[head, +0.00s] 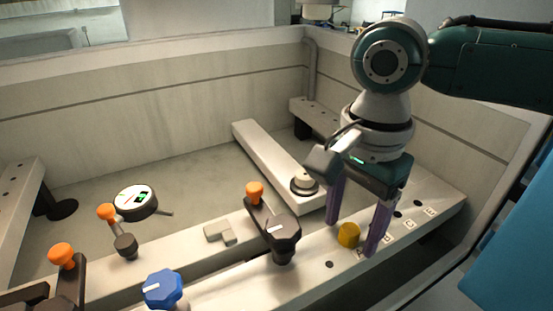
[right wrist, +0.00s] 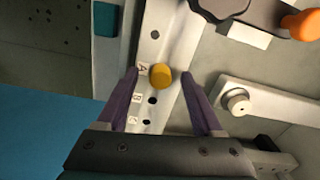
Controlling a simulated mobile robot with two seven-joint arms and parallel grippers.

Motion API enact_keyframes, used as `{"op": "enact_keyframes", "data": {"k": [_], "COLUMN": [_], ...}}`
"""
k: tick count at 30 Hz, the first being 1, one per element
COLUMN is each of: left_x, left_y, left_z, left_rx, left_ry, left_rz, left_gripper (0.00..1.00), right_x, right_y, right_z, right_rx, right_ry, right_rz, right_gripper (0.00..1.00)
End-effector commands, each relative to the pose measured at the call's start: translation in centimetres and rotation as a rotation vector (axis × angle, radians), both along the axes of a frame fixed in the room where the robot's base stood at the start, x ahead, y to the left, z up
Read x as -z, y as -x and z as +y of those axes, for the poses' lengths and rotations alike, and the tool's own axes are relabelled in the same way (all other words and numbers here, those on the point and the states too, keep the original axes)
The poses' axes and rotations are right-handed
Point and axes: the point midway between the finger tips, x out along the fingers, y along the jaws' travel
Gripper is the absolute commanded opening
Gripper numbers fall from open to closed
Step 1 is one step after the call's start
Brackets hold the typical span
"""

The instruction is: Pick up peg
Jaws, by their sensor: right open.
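The peg (head: 348,234) is a short yellow cylinder standing on a pale rail (head: 300,279) with small holes and lettered labels. My right gripper (head: 352,238) is open above the rail, pointing down, with its purple fingers on either side of the peg. In the right wrist view the peg (right wrist: 160,76) lies between and slightly beyond the open fingertips (right wrist: 160,72), beside the label A. I cannot tell whether a finger touches it. My left gripper does not show.
A dark clamp with an orange knob (head: 255,190) stands left of the peg. A blue knob (head: 163,288), a dial gauge (head: 136,202) and other orange-knobbed clamps stand farther left. Empty holes lie along the rail to the right. Tank walls (head: 180,105) enclose the area.

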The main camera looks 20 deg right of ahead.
Motion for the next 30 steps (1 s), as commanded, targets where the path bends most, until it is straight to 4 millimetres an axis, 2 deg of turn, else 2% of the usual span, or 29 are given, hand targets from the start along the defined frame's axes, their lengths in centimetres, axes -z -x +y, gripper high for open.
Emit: {"op": "enact_keyframes", "data": {"k": [2,20,30], "left_x": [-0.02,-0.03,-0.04], "left_y": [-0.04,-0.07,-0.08], "left_z": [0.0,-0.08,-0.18], "left_rx": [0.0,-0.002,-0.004], "left_ry": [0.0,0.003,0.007], "left_rz": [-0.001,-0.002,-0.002], "left_gripper": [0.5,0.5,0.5], "right_x": [-0.03,-0.07,-0.08], "right_y": [0.0,0.0,0.0], "right_z": [0.01,0.0,0.0], "right_rx": [0.0,0.0,0.0], "right_ry": [0.0,0.0,0.0], "right_rz": [0.0,0.0,0.0], "right_gripper": [0.68,0.02,0.0]}}
